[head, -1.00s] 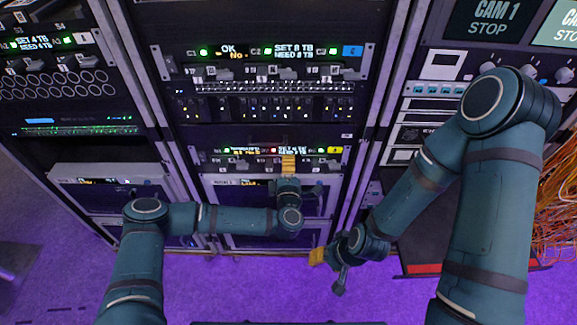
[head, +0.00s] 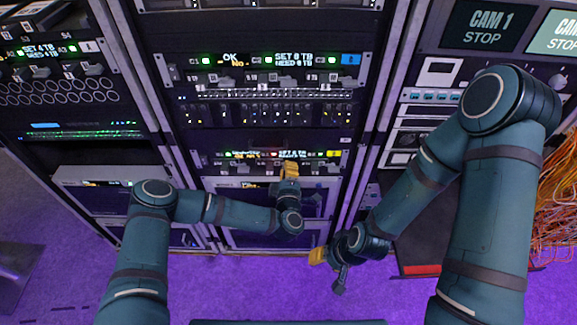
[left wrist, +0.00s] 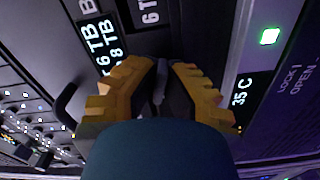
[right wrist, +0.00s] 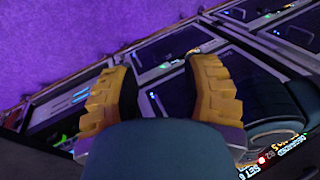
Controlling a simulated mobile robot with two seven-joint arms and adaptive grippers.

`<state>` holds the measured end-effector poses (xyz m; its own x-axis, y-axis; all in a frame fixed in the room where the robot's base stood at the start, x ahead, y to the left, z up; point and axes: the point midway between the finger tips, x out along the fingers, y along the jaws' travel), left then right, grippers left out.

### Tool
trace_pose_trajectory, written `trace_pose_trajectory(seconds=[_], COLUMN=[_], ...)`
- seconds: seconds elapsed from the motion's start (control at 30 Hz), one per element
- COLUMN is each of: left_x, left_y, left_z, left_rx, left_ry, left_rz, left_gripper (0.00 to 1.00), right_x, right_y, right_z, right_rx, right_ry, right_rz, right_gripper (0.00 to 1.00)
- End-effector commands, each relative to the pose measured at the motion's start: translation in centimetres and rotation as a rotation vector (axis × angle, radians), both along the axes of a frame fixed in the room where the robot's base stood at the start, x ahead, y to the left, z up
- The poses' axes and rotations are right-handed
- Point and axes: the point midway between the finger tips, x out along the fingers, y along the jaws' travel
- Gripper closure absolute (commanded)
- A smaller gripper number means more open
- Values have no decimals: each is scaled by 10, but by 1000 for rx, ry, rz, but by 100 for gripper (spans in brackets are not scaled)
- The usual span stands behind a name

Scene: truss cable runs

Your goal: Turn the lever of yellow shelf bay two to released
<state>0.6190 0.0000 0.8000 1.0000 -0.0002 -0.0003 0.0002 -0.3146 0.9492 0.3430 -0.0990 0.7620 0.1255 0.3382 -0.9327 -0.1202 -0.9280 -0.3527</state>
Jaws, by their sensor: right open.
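The yellow shelf (head: 215,161) is the lower lit strip of the middle rack, with a yellow tag (head: 334,153) at its right end. Its small display text is too blurred to read surely in the head view. My left gripper (head: 290,168) is at the front of this shelf, right of its middle. In the left wrist view its ridged yellow fingers are close together on a slim dark lever (left wrist: 160,82), which stands between the tips. The lever's base is partly hidden. My right gripper (head: 317,256) hangs low before the rack, open and empty; its fingers (right wrist: 160,68) are wide apart.
A similar shelf with a blue tag (head: 350,59) sits higher in the middle rack. Another rack (head: 65,100) stands at the left, and a panel with CAM 1 STOP (head: 490,28) at the right. Orange cables (head: 557,200) hang at far right. The purple floor (head: 230,290) is clear in front.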

Motion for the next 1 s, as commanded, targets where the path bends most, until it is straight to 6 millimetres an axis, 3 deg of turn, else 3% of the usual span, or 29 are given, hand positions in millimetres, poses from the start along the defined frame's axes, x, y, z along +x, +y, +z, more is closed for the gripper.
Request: trace_pose_trajectory(seconds=[0.4,1.0], left_x=[2,2], left_y=[-1,-1], left_z=[5,3], left_rx=[401,957], left_ry=[-8,-8], left_rz=[1,2], left_gripper=[100,100], right_x=[7,11], right_y=[-1,-2], right_z=[22,31], right_rx=[-4,-5], right_ry=[-17,-24], right_rz=[-13,-19], right_gripper=[53,53])
